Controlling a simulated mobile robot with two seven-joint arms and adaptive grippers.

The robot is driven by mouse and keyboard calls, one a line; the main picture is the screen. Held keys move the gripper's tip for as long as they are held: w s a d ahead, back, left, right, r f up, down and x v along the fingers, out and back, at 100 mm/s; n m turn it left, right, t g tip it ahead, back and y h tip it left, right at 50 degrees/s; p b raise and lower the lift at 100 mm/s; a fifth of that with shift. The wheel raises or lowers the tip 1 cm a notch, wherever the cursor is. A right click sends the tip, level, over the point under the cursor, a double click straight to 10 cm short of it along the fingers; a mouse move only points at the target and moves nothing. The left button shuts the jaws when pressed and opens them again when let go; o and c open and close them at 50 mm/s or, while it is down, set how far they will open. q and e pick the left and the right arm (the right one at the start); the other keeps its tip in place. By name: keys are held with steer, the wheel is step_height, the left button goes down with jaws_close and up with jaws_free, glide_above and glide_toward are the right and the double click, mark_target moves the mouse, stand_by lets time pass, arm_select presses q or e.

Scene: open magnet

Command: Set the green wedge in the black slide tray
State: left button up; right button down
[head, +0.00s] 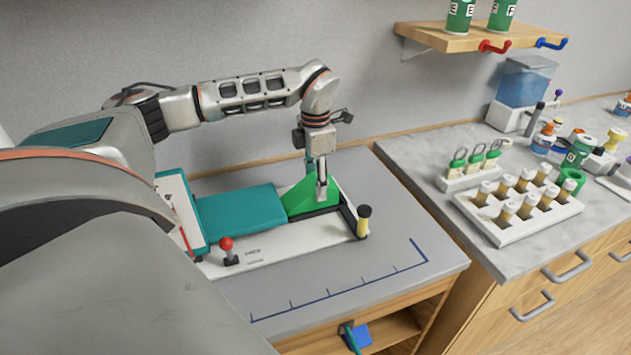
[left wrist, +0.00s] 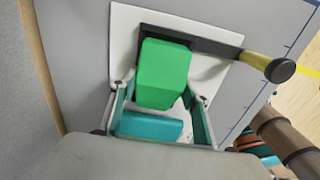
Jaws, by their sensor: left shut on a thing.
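The green wedge (head: 299,200) is at the right end of the teal block in the head view. It also shows in the left wrist view (left wrist: 165,72), between my fingers. My left gripper (head: 319,186) points down from above and is shut on the wedge. The black slide tray (head: 347,213) shows as dark edges beside and under the wedge; in the left wrist view its black bar (left wrist: 205,46) runs past the wedge's far end. The wedge overlaps the tray, but I cannot tell whether it rests on it. My right gripper is not in view.
The teal block (head: 240,217) lies on a white base with a red-knobbed lever (head: 227,244). A yellow handle with a black cap (head: 363,222) stands at the base's right corner. The grey bench in front is clear. A white vial rack (head: 515,207) stands on the right counter.

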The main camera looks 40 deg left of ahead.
arm_select(q)
steer(key=shift+f+p, duration=0.15)
steer(key=shift+p, duration=0.25)
stand_by(0.3)
steer(key=o, duration=1.2)
steer(key=shift+o, duration=0.2)
step_height(320, 180, up, 12)
